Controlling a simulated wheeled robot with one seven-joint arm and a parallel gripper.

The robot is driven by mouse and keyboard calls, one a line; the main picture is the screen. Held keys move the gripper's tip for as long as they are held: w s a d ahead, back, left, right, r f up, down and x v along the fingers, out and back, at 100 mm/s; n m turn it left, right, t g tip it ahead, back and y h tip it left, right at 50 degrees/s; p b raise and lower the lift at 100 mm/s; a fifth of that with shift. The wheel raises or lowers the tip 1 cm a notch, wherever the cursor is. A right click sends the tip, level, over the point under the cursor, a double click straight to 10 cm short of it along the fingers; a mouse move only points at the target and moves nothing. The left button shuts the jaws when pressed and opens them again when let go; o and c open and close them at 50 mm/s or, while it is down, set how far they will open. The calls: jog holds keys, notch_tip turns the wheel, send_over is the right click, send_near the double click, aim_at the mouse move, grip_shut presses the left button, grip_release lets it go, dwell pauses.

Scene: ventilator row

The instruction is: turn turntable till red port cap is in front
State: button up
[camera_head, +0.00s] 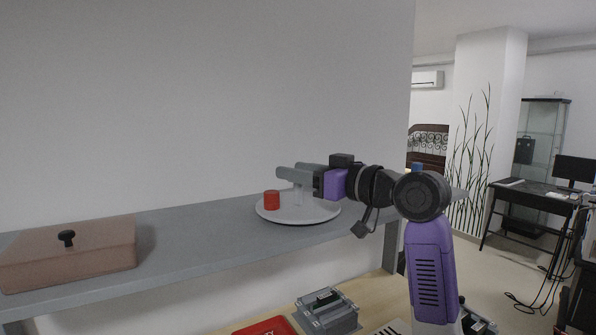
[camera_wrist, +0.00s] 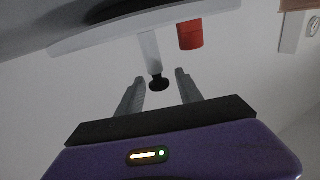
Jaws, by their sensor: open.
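The turntable (camera_head: 315,216) is a round pale plate on the grey shelf. In the wrist view its edge (camera_wrist: 95,38) crosses the top, and the picture looks upside down. The red port cap (camera_head: 272,201) stands on the plate's left part in the head view; it also shows in the wrist view (camera_wrist: 190,35), right of a pale upright post (camera_wrist: 150,50) with a dark knob (camera_wrist: 158,83). My gripper (camera_head: 281,172) is over the plate, open and empty. In the wrist view its fingers (camera_wrist: 159,82) lie either side of the knob; contact cannot be told.
A pinkish lidded box (camera_head: 70,255) with a black knob sits at the left of the shelf (camera_head: 195,235). The shelf between box and turntable is clear. Below, a grey device (camera_head: 328,315) and a red item (camera_head: 265,328) lie on a wooden surface. A wall stands behind.

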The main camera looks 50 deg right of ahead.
grip_shut()
dwell(1.4)
